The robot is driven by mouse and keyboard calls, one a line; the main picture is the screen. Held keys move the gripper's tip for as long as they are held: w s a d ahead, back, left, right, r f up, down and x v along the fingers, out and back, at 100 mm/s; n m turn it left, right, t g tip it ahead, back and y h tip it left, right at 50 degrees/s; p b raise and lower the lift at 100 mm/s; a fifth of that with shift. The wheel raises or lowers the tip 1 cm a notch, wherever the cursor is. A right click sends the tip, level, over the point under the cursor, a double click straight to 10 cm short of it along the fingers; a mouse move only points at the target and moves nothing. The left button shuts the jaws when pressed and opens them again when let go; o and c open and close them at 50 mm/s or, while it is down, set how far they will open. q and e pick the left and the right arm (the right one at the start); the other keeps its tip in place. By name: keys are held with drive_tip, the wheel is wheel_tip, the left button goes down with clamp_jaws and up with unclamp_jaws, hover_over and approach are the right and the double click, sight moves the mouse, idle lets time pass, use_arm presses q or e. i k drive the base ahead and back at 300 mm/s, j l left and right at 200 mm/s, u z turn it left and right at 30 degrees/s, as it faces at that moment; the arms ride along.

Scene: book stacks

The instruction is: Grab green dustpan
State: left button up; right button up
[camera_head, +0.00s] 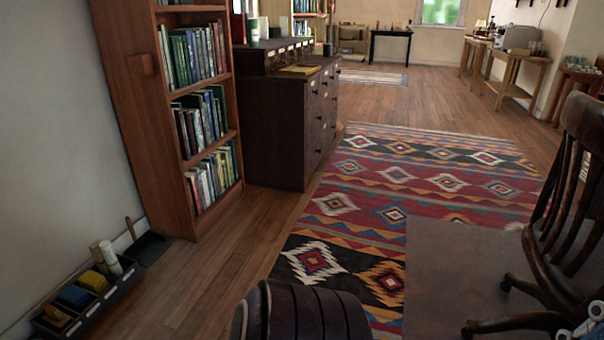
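A dark dustpan (149,247), nearly black with a slight green tint, is on the wooden floor at the lower left. Its thin handle (130,229) stands up by the white wall. It sits between the bookshelf's foot and a dark caddy. My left gripper is not in view. A small pale mechanical part at the lower right edge looks like part of my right arm; no gripper fingers show there. Nothing holds the dustpan.
The dark caddy (101,300) holds sponges and bottles beside the dustpan. A tall bookshelf (160,120) and dark drawer cabinet (290,125) stand behind it. A dark ribbed object (315,312) is at bottom centre. A wooden chair (560,230) stands right. Floor (215,280) before the dustpan is clear.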

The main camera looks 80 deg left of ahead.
sight(150, 247)
drive_tip(key=u, duration=1.8)
